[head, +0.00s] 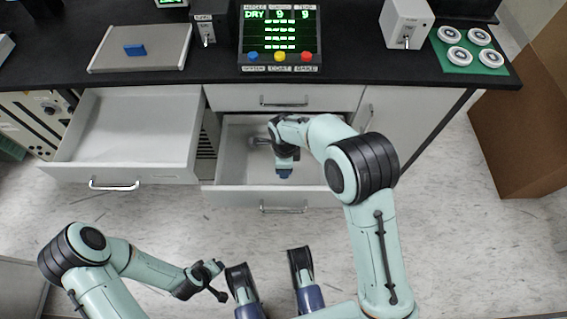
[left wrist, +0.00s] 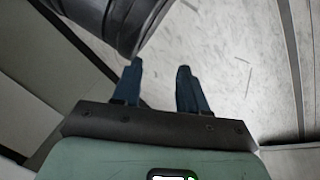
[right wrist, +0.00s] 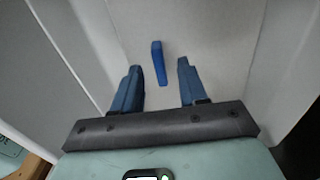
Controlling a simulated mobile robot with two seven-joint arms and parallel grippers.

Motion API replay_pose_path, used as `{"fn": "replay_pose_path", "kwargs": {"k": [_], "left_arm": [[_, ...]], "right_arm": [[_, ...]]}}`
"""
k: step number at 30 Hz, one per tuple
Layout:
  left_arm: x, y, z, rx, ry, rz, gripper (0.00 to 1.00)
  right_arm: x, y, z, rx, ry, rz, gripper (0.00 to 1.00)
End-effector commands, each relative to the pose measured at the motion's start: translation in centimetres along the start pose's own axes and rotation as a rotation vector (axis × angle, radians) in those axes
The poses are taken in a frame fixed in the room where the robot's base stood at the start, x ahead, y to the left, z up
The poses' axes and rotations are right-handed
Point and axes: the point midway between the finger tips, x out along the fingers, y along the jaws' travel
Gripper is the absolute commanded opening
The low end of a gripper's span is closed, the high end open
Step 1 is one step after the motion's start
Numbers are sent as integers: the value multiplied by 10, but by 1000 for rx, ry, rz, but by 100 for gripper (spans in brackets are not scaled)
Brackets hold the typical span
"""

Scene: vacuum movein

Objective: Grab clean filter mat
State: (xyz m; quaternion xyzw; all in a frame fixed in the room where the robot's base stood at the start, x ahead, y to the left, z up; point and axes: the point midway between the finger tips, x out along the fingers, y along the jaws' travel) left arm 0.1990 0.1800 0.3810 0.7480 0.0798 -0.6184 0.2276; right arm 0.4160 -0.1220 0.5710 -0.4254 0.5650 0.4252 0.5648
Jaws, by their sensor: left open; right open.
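A blue upright tab (right wrist: 158,62) stands on a pale flat surface inside the open lower drawer (head: 230,195). It may be the handle of the clean filter mat; I cannot make out the mat's edges. My right gripper (head: 284,174) reaches down into this drawer. In the right wrist view its open fingers (right wrist: 159,68) appear on either side of the tab, apart from it, with nothing held. In the head view my arm hides part of the drawer. My left gripper (head: 216,282) is open and empty over the floor, low in front of the drawers.
A flat grey panel (head: 160,57) with a blue block lies on the counter. An upper-left drawer (head: 125,145) is open and looks empty. A display (head: 280,35) with buttons, a white box (head: 405,22) and a green mat (head: 492,62) with white discs stand on the counter. A brown box (head: 525,130) is at right.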

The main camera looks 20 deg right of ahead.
Motion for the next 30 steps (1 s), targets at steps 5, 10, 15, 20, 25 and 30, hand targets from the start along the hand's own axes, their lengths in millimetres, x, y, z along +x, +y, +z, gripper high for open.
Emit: {"fn": "replay_pose_path", "kwargs": {"k": [5,10,15,20,25,30], "left_arm": [[9,-10,12,-10,-39,-17,43],[8,-9,12,-10,-39,-17,43],[8,-9,12,-10,-38,-17,43],[8,-9,12,-10,-37,-17,43],[6,-8,10,-9,-33,-15,43],[-6,4,-4,2,12,6,43]], "right_arm": [[19,0,0,1,0,1,43],[18,0,1,0,-1,0,43],[17,0,1,0,-1,-1,0],[17,0,1,0,-1,-1,0],[14,0,1,0,-1,-2,0],[-13,-1,1,-1,-2,-5,0]]}}
